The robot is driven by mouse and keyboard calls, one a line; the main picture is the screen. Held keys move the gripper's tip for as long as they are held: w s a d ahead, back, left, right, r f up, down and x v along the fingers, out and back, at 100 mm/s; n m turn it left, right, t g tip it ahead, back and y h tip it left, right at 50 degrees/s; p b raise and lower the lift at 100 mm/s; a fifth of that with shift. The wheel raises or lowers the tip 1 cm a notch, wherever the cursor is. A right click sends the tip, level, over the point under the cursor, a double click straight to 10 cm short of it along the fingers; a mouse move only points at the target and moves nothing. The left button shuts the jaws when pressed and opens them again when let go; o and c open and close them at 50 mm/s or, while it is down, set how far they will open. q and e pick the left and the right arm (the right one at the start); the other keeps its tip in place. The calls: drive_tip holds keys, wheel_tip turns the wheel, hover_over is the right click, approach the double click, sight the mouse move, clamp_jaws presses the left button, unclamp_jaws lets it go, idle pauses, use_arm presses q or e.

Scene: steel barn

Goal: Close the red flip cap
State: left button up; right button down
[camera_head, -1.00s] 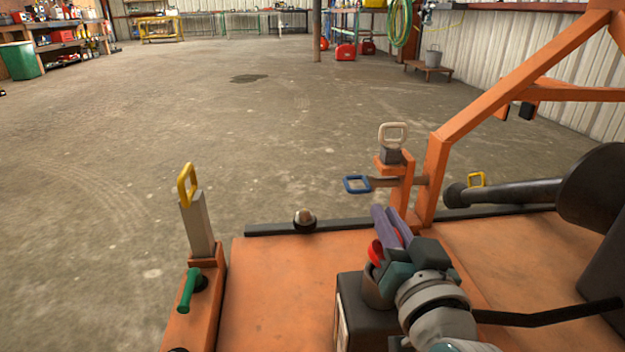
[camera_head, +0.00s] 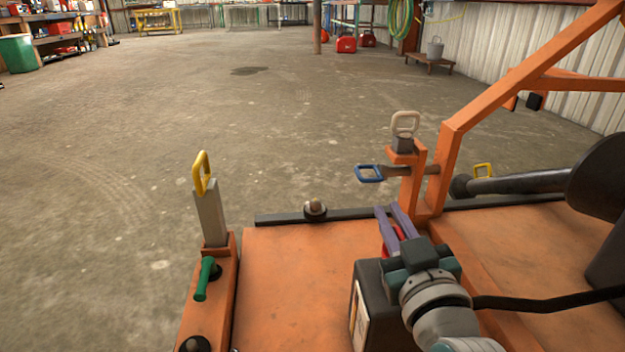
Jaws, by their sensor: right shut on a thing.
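The red flip cap (camera_head: 387,241) shows as a small patch of red at the far end of a dark box (camera_head: 371,283) on the orange deck. My right gripper (camera_head: 395,212), with purple fingers, reaches over the box from the lower right. It is shut on the red cap, whose rim shows at the left finger and between the fingers. The gripper body and fingers hide most of the cap and what is under it, so its angle cannot be told. My left gripper is not in view.
An orange post with a beige-handled pin (camera_head: 405,122) and a blue-handled pin (camera_head: 370,173) stands just beyond the gripper. A yellow-handled upright (camera_head: 210,215) and green lever (camera_head: 207,278) are at left. The deck (camera_head: 295,290) between is clear.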

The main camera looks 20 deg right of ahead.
drive_tip(key=c, duration=0.9)
unclamp_jaws()
drive_tip(key=shift+s, duration=0.3)
drive_tip(key=p+v, duration=0.3)
drive_tip(key=v, duration=0.6)
drive_tip(key=shift+s+a+p, duration=0.1)
drive_tip(key=shift+s+p, duration=0.1)
drive_tip(key=shift+p, duration=0.2)
